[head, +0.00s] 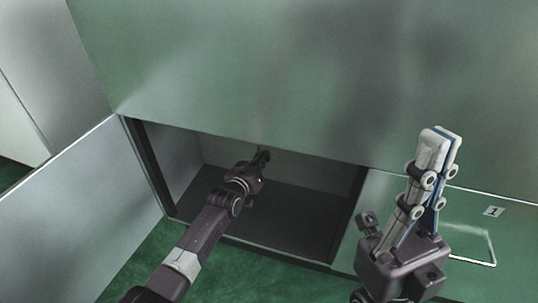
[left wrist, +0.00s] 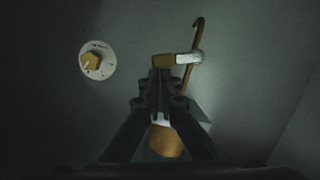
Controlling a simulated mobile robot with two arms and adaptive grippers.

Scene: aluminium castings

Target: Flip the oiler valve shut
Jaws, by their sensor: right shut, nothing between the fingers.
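My left gripper (head: 262,158) reaches into the open compartment in the head view. In the left wrist view, its dark fingers (left wrist: 162,76) are close together, with the tips just below a short brass piece with a pale metal end (left wrist: 189,56). A thin brass rod with a hooked top (left wrist: 194,42) runs behind that pale end. These look like the oiler valve; I cannot tell which part is its lever, or whether the fingertips touch it. An orange-brown rounded body (left wrist: 167,141) is partly hidden behind the fingers. My right gripper (head: 441,133) is shut and empty, pointing up outside the compartment.
A round white dial with a yellow knob (left wrist: 97,62) sits left of the fingers. The compartment (head: 290,205) has a dark floor and side walls around my left arm. An open grey door panel (head: 85,215) stands at left. A panel marked 1 (head: 494,211) is at right.

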